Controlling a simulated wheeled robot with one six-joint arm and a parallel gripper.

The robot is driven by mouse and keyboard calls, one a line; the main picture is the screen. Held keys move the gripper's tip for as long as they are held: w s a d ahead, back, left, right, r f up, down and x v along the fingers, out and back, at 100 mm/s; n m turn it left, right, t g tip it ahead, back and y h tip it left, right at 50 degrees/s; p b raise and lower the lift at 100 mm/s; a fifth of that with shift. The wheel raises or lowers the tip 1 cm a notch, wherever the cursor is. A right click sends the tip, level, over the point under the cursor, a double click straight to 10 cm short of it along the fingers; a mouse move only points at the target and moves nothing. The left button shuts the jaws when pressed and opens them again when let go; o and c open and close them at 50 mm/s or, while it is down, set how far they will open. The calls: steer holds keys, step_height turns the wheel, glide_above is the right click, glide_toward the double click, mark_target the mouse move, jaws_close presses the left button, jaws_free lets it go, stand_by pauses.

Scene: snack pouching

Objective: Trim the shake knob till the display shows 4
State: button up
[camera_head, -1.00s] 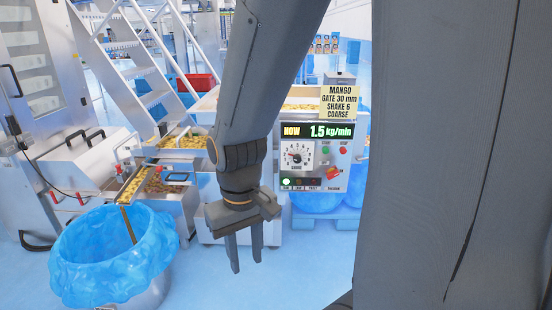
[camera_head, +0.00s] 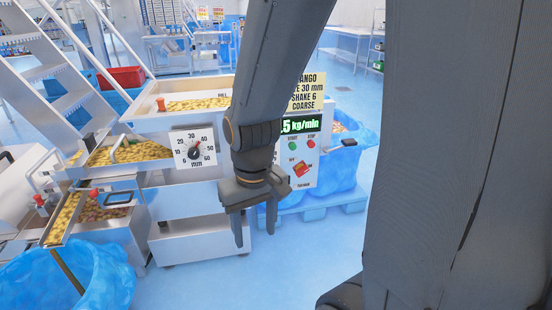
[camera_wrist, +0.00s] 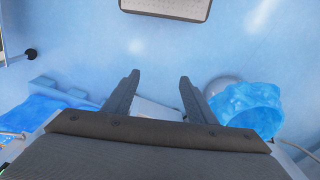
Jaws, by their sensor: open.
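The control box (camera_head: 313,148) stands behind my arm in the head view. Its green display (camera_head: 301,125) shows only "5 kg/min"; my arm covers the left part. The shake knob is hidden behind my arm and wrist. A yellow card (camera_head: 308,92) above reads in part "SHAKE 6 COARSE". My gripper (camera_head: 255,238) hangs down in front of the box, open and empty, with its fingers below the panel. In the wrist view my gripper (camera_wrist: 158,77) has its fingers apart with nothing between them.
A gate dial (camera_head: 194,148) marked in mm sits on the machine left of my gripper. A red switch (camera_head: 300,169) and start and stop buttons are on the box. A blue-lined bin (camera_head: 75,285) stands at lower left. Blue floor (camera_head: 310,260) in front is clear.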

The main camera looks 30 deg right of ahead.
steer(key=w+d+f+t+h+b, duration=0.1)
steer(key=w+d+f+t, duration=0.25)
steer(key=w, duration=0.65)
steer(key=w+d+f+m+t+b, duration=0.1)
steer(key=w+d+f+t+b, duration=0.2)
steer(key=w, duration=0.6)
steer(key=w+d+f+t+h, duration=0.1)
steer(key=w+d+f+t, duration=0.3)
steer(key=w, duration=0.6)
steer(key=w+d+f+t+h+b, duration=0.1)
steer(key=w+d+t, duration=0.1)
steer(key=w+d, duration=0.2)
steer(key=w+d+f+m+t+b, duration=0.1)
steer(key=w+d+t, duration=0.1)
steer(key=w+d, duration=0.3)
steer(key=w+d+f+t+h+b, duration=0.1)
steer(key=w+d+t, duration=0.1)
steer(key=w+d, duration=0.3)
steer(key=shift+w+f+m+h, duration=0.15)
steer(key=shift+w+m+h, duration=0.15)
steer(key=shift+w, duration=0.2)
steer(key=shift+c, duration=0.4)
steer(key=c, duration=1)
steer(key=shift+o, duration=0.2)
